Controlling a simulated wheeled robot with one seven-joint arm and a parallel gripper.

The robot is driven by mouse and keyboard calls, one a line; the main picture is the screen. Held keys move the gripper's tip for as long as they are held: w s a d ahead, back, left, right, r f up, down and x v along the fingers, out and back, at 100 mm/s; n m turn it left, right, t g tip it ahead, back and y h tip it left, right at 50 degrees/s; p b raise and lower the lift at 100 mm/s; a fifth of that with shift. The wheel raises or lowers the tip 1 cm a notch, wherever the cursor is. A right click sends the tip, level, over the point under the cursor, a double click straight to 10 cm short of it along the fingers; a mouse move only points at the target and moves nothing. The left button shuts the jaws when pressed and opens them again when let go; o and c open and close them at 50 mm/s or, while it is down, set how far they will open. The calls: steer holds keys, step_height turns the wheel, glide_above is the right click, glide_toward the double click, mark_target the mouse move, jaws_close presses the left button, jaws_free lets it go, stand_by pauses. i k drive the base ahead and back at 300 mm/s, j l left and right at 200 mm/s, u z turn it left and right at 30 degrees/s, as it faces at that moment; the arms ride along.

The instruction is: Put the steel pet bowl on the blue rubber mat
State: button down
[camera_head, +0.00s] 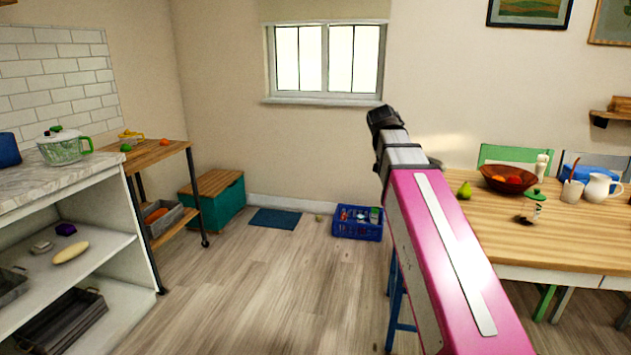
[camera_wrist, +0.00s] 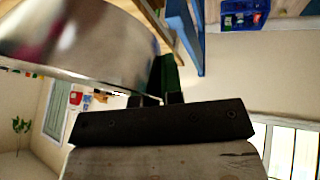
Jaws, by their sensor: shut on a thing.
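The blue rubber mat (camera_head: 275,219) lies flat and bare on the wood floor by the back wall in the head view. The steel pet bowl (camera_wrist: 85,40) fills the upper left of the wrist view, shiny and close to the camera. My gripper (camera_wrist: 167,80) is shut on the bowl at its edge; its dark fingers show beside the bowl's wall. In the head view my pink arm hides the gripper and the bowl, so their height and distance from the mat cannot be told.
A teal chest (camera_head: 214,203) stands left of the mat, and a blue crate (camera_head: 357,230) with several items stands to its right. A wooden table (camera_head: 575,230) is at right, shelving (camera_head: 85,250) at left. The floor (camera_head: 270,290) in front of the mat is clear.

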mark_target(276, 218)
steer(key=i+j, duration=0.5)
steer(key=j, duration=0.25)
steer(key=i+j+z, duration=0.25)
steer(key=i+j, duration=2.3)
